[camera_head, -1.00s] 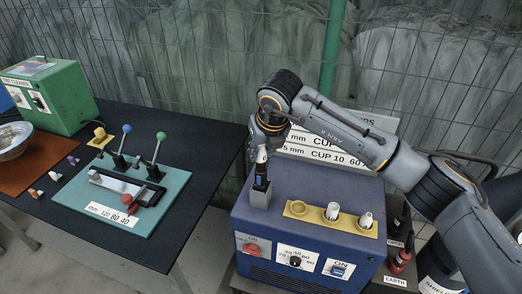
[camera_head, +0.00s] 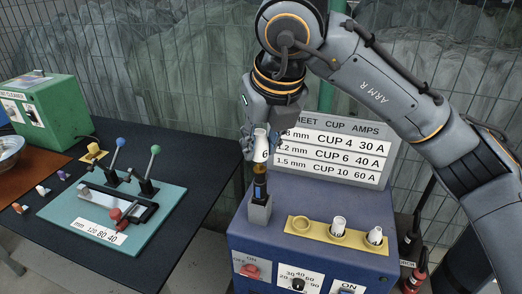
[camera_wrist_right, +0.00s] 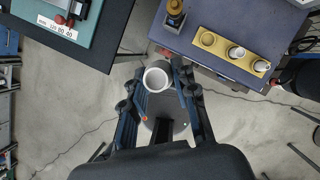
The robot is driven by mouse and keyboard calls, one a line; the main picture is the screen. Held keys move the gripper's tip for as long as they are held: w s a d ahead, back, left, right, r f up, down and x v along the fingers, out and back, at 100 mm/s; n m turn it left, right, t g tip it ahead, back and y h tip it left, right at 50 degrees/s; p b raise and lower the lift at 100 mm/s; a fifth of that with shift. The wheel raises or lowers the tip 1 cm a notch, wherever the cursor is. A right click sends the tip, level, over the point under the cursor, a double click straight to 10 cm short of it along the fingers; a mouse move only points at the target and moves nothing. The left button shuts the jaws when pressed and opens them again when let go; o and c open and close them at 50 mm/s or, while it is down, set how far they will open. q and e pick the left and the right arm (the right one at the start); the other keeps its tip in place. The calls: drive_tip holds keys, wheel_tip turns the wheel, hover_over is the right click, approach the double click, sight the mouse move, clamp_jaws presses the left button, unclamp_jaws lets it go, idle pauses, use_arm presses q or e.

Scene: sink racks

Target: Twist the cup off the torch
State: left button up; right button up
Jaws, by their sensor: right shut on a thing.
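My right gripper (camera_head: 258,138) is shut on a white cup (camera_head: 261,146) marked 6. The cup also shows between the fingers in the right wrist view (camera_wrist_right: 157,79), its round opening facing the camera. The torch (camera_head: 260,186) stands upright in a grey square holder (camera_head: 259,212) on the blue machine. Its brass head is bare and shows below the cup in the head view. In the right wrist view the torch (camera_wrist_right: 175,8) and the cup are clearly apart. My left gripper is not in view.
A yellow rack (camera_head: 357,238) on the blue machine (camera_head: 300,255) has one empty ring at left and two white cups (camera_head: 338,227) (camera_head: 375,236). A sign (camera_head: 335,150) stands behind. A teal lever board (camera_head: 80,225) and a green box (camera_head: 50,110) are on the left table.

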drive_tip(key=shift+s+r, duration=0.2)
drive_tip(key=shift+s, duration=0.25)
drive_tip(key=shift+s+r, duration=0.2)
drive_tip(key=shift+s, duration=0.25)
drive_tip(key=shift+s+r, duration=0.25)
drive_tip(key=shift+r, duration=0.15)
drive_tip(key=shift+r+p, duration=1.65)
drive_tip(key=shift+r, duration=1.3)
